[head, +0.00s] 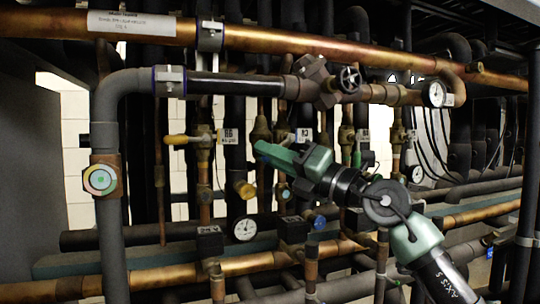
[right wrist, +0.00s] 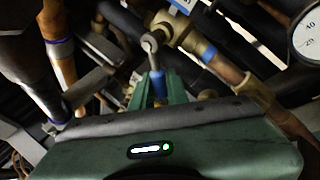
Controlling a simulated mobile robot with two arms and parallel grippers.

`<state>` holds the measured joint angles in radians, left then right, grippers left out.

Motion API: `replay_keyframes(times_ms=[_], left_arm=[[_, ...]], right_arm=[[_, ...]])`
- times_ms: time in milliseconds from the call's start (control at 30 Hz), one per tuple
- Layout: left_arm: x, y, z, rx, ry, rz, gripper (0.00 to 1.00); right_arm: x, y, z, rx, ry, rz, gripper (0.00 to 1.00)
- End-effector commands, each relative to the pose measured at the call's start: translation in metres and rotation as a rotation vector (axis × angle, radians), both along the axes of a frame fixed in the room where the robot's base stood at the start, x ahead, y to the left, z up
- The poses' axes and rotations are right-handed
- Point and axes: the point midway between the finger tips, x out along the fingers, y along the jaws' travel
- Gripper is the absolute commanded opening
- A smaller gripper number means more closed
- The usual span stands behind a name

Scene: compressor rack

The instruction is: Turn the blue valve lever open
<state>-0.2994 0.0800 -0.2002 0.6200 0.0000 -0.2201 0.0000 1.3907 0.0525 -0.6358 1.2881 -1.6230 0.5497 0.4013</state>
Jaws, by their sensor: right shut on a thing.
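The blue valve lever (right wrist: 158,84) shows in the right wrist view, its blue grip between the green fingers of my right gripper (right wrist: 154,88). The lever's metal end meets a brass valve (right wrist: 183,37). My right gripper (head: 266,152) reaches in from the lower right in the head view, among the vertical pipes. It is shut on the lever. In the head view the gripper hides the lever, and I cannot make out its exact angle there. My left gripper is not in view.
A yellow lever (head: 178,139) sticks out left of my gripper. A dial gauge (head: 245,229) sits below it, and another gauge (head: 436,94) is at the upper right. Copper and dark pipes crowd all around. A large copper pipe (head: 300,42) crosses above.

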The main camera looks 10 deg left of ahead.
Motion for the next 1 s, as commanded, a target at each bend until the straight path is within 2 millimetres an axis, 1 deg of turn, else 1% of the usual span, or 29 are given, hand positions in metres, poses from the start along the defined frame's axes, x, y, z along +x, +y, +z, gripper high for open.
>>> replay_keyframes(times_ms=[300, 467, 667, 1000], left_arm=[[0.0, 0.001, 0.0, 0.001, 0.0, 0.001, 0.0], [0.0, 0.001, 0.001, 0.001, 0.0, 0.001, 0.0], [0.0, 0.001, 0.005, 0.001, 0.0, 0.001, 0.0], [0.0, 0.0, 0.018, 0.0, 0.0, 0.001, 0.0]], right_arm=[[0.0, 0.001, -0.002, -0.009, -0.002, 0.001, 0.0], [0.001, -0.001, -0.004, -0.047, -0.026, 0.0, 0.0], [0.004, -0.005, -0.007, -0.145, -0.093, -0.001, 0.0], [0.01, -0.014, -0.015, -0.355, -0.235, 0.0, 0.0]])
